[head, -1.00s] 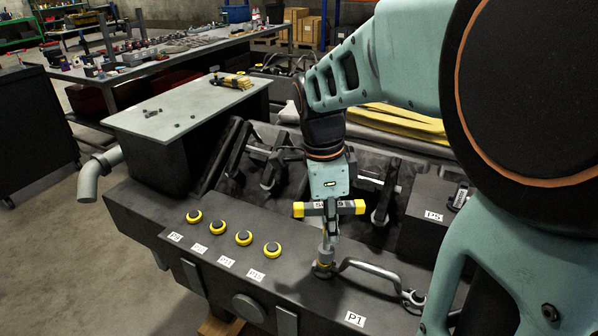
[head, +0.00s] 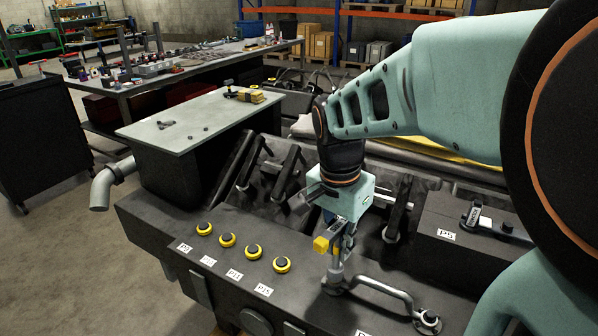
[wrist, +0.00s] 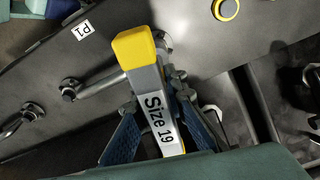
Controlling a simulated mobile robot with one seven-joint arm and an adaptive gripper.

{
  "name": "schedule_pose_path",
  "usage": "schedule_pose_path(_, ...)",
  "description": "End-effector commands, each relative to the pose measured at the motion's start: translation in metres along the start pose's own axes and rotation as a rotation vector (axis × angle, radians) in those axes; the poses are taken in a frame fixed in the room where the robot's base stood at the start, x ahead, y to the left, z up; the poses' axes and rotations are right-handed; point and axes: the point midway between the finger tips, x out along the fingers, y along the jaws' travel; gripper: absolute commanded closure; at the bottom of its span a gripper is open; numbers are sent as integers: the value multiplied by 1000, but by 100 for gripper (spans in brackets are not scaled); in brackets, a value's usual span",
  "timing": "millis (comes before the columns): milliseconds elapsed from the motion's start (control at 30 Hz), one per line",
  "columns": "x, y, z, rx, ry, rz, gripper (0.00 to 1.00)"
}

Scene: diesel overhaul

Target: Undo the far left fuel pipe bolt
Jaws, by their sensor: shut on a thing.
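A T-shaped wrench (head: 321,244) with a grey bar, yellow ends and a "Size 19" label is held in my gripper (head: 340,236). In the wrist view the fingers of my gripper (wrist: 158,100) are closed on both sides of the bar of the wrench (wrist: 157,112). Its shaft stands about upright over the left end of the curved grey fuel pipe (head: 380,287). The bolt head there is hidden under the socket. The bolt (head: 428,318) at the pipe's right end is bare. In the wrist view the pipe (wrist: 105,82) runs partly behind the wrench.
Several yellow-ringed round caps (head: 253,251) stand left of the wrench on the dark engine block (head: 160,230). A black box labelled P5 (head: 460,250) stands at right. A grey-topped bench (head: 190,115) with small parts is behind left. Open floor lies at left.

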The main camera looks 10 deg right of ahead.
Motion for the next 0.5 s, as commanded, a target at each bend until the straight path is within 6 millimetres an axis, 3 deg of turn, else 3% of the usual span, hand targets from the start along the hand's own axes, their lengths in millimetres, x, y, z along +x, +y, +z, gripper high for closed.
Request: schedule_pose_path(500,-1,0,4,-519,-9,-59,100)
